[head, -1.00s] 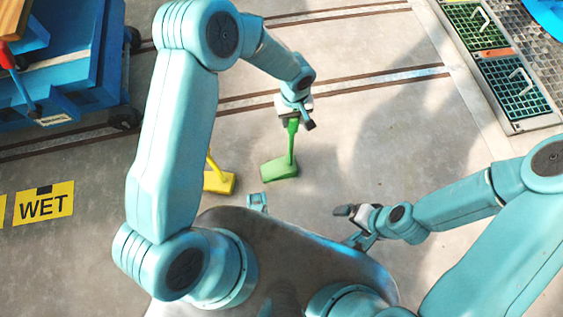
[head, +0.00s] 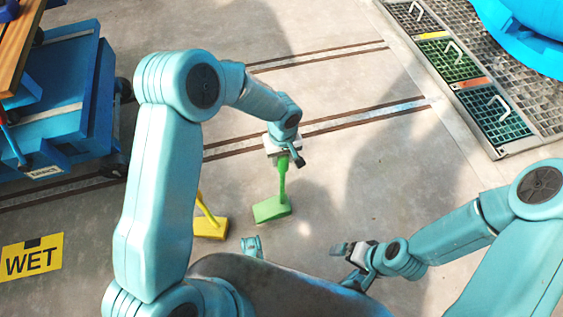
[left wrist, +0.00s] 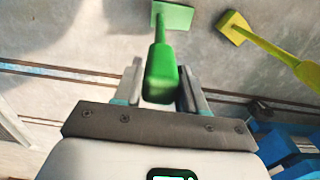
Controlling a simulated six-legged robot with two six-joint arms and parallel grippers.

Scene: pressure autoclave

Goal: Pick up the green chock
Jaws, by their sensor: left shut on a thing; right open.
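The green chock (head: 271,209) has a block-shaped foot and an upright handle. My left gripper (head: 284,160) is shut on the top of the handle, and the foot hangs below it. In the left wrist view the green chock's handle (left wrist: 161,72) lies between the fingers of my left gripper (left wrist: 160,88), with the pale green foot beyond. From the head view I cannot tell whether the foot touches the floor. My right gripper (head: 348,265) is open and empty at the lower right, apart from the chock.
A yellow chock (head: 210,226) stands on the floor just left of the green one. A blue cart (head: 60,100) is at the upper left, near a yellow WET sign (head: 32,258). Floor grates (head: 470,80) lie at the upper right. Rails (head: 340,118) cross the floor.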

